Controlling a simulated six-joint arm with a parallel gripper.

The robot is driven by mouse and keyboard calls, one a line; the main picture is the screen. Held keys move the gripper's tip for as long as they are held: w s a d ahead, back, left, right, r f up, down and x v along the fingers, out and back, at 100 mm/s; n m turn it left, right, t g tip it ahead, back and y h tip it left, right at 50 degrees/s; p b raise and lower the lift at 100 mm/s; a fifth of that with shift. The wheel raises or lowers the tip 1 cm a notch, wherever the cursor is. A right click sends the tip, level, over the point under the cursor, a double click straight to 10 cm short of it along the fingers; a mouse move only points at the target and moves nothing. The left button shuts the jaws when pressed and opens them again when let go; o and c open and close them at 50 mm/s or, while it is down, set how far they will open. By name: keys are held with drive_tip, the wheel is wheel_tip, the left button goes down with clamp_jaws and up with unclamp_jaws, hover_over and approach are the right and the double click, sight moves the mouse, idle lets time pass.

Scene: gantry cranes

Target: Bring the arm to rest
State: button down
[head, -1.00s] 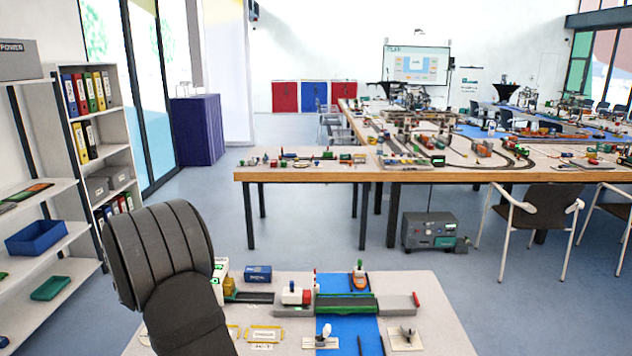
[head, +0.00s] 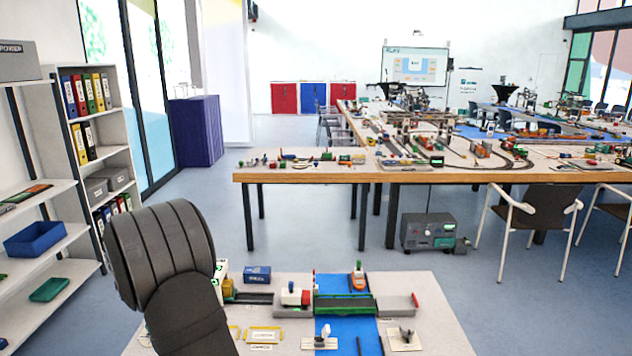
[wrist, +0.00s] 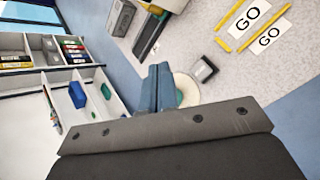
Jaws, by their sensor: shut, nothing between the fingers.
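My gripper (wrist: 158,85) shows in the wrist view as two blue-grey fingers pressed together, with nothing between them. It is apart from the bench top, with a round pale base (wrist: 187,90) and a small dark-topped block (wrist: 203,70) seen beyond the fingers. In the head view my dark arm links fill the lower left, in front of the bench's left side. The gripper itself is hidden or out of frame there.
The near bench (head: 440,312) carries a blue water strip (head: 345,328), a green bridge piece (head: 345,306), a red-and-white model (head: 294,296), an orange boat (head: 358,277) and a blue box (head: 257,274). A shelf (head: 40,240) stands at left. A long table (head: 300,176) stands behind.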

drive_tip(key=w+d+r+m+g, duration=0.25)
drive_tip(key=d+m+g, duration=0.25)
drive_tip(key=d+m, duration=0.3)
wheel_tip(320, 180, up, 8)
drive_tip(key=s+d+f+m+g+y, duration=0.1)
drive_tip(key=s+m+g+y, duration=0.1)
drive_tip(key=g+y, duration=0.2)
drive_tip(key=x, duration=1)
drive_tip(key=v, duration=0.9)
drive_tip(key=shift+w, duration=0.15)
drive_tip(key=c, duration=2.1)
unclamp_jaws()
